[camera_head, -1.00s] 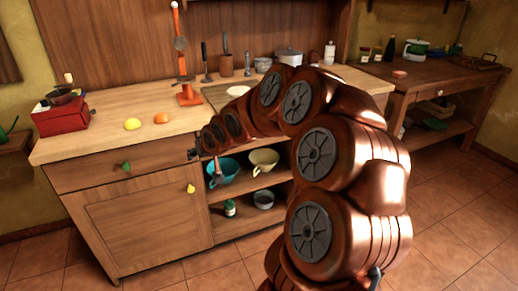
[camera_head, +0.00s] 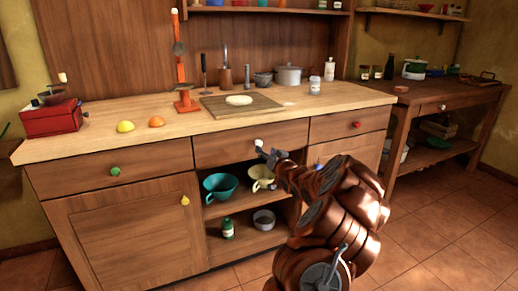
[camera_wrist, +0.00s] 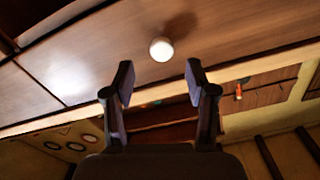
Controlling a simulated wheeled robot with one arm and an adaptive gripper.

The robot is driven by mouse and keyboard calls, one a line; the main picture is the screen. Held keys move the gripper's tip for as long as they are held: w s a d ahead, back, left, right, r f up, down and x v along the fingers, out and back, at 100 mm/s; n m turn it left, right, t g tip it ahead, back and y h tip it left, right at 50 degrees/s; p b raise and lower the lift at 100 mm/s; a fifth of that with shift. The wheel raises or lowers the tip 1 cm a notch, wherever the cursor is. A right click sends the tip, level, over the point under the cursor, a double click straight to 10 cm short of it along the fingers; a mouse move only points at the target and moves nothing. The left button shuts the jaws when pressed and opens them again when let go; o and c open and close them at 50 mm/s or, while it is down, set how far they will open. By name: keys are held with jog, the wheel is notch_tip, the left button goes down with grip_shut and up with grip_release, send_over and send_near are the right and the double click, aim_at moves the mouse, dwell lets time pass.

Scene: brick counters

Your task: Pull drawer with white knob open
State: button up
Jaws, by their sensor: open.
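The drawer with the white knob (camera_head: 232,149) is the middle one under the counter top, and its front looks flush with its neighbours. Its white knob (camera_head: 259,143) is small and round; it also shows in the wrist view (camera_wrist: 161,49), just beyond the fingertips and between their lines. My gripper (camera_head: 264,153) is right at the knob in the head view. In the wrist view my gripper (camera_wrist: 160,82) is open, with a finger on each side and nothing between them. The fingers do not visibly touch the knob.
A drawer with a green knob (camera_head: 115,171) is at the left and one with a red knob (camera_head: 356,125) at the right. Below the middle drawer, open shelves hold a teal cup (camera_head: 220,186) and a yellow cup (camera_head: 261,177). The floor (camera_head: 425,240) is free at the right.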

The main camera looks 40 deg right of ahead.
aim_at(260, 145)
jog(key=shift+x, duration=3.55)
jog(key=shift+a, duration=0.1)
grip_shut()
